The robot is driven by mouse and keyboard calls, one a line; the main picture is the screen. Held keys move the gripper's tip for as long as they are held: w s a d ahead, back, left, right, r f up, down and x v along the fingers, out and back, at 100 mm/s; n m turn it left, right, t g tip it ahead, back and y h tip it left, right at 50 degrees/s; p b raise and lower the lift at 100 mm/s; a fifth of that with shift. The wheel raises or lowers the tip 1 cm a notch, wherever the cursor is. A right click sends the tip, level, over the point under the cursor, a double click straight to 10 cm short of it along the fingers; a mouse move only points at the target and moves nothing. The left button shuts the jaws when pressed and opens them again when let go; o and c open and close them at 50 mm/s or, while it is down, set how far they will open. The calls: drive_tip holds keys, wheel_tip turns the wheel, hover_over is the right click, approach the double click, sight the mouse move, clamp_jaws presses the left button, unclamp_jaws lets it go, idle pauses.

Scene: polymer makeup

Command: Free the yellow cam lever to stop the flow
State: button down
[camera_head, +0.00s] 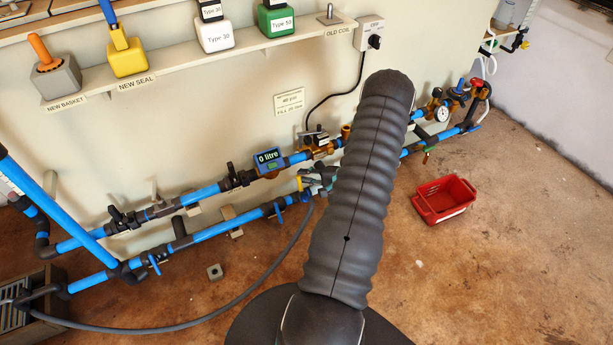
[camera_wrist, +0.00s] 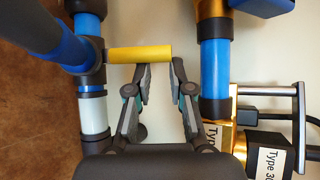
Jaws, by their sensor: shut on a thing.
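The yellow cam lever (camera_wrist: 140,53) is a short cylinder lying crosswise in the wrist view. Its left end meets a dark fitting (camera_wrist: 90,58) on a blue pipe. My gripper (camera_wrist: 160,70) has its fingertips at the right half of the lever and is shut on it; the exact contact is hard to see. In the head view my gripper (camera_head: 319,178) is at the lower pipe run, largely behind my arm. The lever is barely visible there, a small yellow patch left of the fingers.
A parallel blue pipe (camera_wrist: 215,80) and a brass valve with a black coil (camera_wrist: 270,158) marked Type 30 stand close right of my fingers. A meter (camera_head: 268,158) reads 0 litre. A red tray (camera_head: 418,207) lies on the floor at right. A shelf (camera_head: 200,62) holds labelled parts above.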

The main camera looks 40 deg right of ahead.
drive_tip(key=s+d+r, duration=0.1)
drive_tip(key=s+d, duration=0.5)
drive_tip(key=shift+s+d+r+b, duration=0.2)
drive_tip(key=shift+s+r+b, duration=0.05)
drive_tip(key=shift+s+b, duration=0.15)
idle(0.4)
